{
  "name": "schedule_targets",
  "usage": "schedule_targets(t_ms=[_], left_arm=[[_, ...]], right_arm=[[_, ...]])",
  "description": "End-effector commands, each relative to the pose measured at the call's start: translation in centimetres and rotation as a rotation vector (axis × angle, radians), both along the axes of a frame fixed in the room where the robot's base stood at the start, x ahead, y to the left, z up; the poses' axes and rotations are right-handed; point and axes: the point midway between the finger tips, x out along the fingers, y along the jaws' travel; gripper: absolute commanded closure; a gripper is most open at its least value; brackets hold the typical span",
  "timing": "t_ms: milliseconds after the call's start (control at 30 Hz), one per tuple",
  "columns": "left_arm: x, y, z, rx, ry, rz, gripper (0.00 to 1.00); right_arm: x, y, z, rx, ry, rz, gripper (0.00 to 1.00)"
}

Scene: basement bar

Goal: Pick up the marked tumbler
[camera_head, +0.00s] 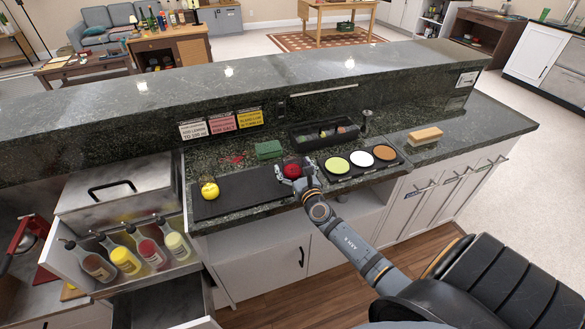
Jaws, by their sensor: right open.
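I cannot pick out a marked tumbler in the head view. My right gripper (291,181) reaches over the counter at the right end of the black mat (240,192). It is open, right by a round dark red thing (292,169). The gripper partly covers this thing, and I cannot tell whether they touch. My left gripper is not in view.
A yellow fruit (210,191) sits on the mat's left part. A black tray (340,177) with green, white and orange discs lies right of the gripper. Behind are a green block (268,150) and a black caddy (325,134). Bottles (126,260) stand at left.

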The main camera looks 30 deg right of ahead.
Motion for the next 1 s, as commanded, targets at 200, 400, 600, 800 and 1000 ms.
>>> schedule_targets(t_ms=[200, 400, 600, 800, 1000], left_arm=[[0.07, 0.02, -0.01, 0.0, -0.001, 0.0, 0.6], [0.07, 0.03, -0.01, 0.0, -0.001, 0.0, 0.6], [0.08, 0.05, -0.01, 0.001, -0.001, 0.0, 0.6], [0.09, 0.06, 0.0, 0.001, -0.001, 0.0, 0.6], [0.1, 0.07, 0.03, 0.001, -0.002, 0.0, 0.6]], right_arm=[[0.47, -0.06, -0.06, 0.0, 0.001, 0.001, 0.08], [0.45, -0.07, -0.04, 0.001, 0.001, 0.001, 0.28], [0.44, -0.07, -0.03, 0.001, 0.001, 0.001, 0.55], [0.45, -0.07, 0.05, 0.0, -0.001, 0.0, 0.78], [0.45, -0.07, 0.08, 0.001, -0.001, 0.0, 0.78]])
